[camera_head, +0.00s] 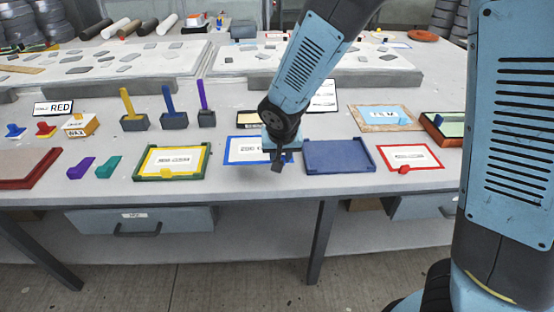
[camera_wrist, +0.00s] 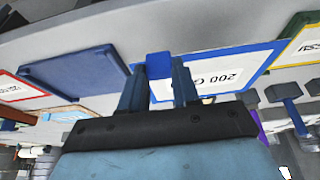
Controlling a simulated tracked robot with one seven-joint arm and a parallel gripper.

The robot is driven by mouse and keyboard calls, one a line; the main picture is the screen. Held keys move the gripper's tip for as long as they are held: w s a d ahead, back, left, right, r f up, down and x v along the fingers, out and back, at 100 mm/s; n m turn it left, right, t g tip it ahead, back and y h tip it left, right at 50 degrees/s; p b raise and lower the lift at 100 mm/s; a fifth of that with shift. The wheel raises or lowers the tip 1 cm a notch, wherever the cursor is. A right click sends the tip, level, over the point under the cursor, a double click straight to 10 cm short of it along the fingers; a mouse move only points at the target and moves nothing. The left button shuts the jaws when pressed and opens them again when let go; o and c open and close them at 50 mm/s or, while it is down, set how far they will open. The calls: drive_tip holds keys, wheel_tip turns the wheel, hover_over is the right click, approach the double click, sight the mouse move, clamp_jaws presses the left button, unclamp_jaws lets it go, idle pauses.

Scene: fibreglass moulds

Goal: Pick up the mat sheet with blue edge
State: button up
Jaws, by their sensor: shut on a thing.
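The mat sheet with blue edge (camera_head: 234,150) is white with printed text and appears to lie at the front of the table, close to the surface. In the wrist view the sheet (camera_wrist: 222,78) shows upside down, with a blue tab (camera_wrist: 158,64) at its edge. My gripper (camera_head: 279,163) is at the sheet's right part and covers some of its print. In the wrist view my gripper (camera_wrist: 157,82) has its two fingers shut on the blue tab, one on each side. I cannot tell whether the sheet is clear of the table.
A dark blue tray (camera_head: 338,155) lies close to the right. A red-edged sheet (camera_head: 409,157) is farther right. A sheet in a yellow and green frame (camera_head: 145,163) lies to the left. Upright colored handles in grey blocks (camera_head: 174,121) stand behind.

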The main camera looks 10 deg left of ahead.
drive_tip(key=s+d+r, duration=0.5)
drive_tip(key=s, duration=0.3)
drive_tip(key=shift+s+d, duration=0.2)
drive_tip(key=shift+d, duration=0.05)
drive_tip(key=shift+r, duration=0.1)
idle(0.8)
